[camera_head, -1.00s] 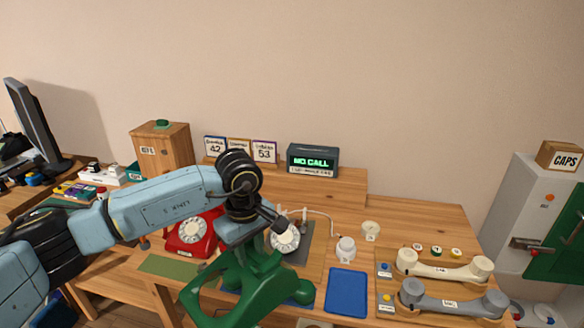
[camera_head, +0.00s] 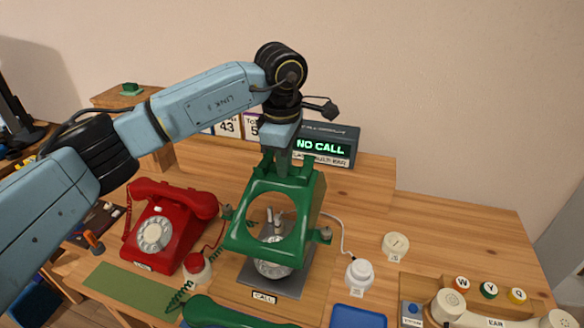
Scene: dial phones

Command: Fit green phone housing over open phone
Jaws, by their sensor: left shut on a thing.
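My left gripper (camera_head: 283,155) is shut on the top of the green phone housing (camera_head: 304,203). The housing hangs upright with its round opening facing me. The open phone (camera_head: 268,272) is behind and below it, on a dark grey mat marked CALL. Its inner parts show through the round opening, and its pale dial shows under the housing's lower edge. The housing hides much of the open phone, so I cannot tell whether the two touch. My right gripper is not in view.
A red phone (camera_head: 166,225) stands close on the left. A green handset (camera_head: 235,313) with a coiled cord lies in front. A white cup-like part (camera_head: 358,275) and a round cream part (camera_head: 396,245) are on the right. The NO CALL display (camera_head: 322,145) stands behind.

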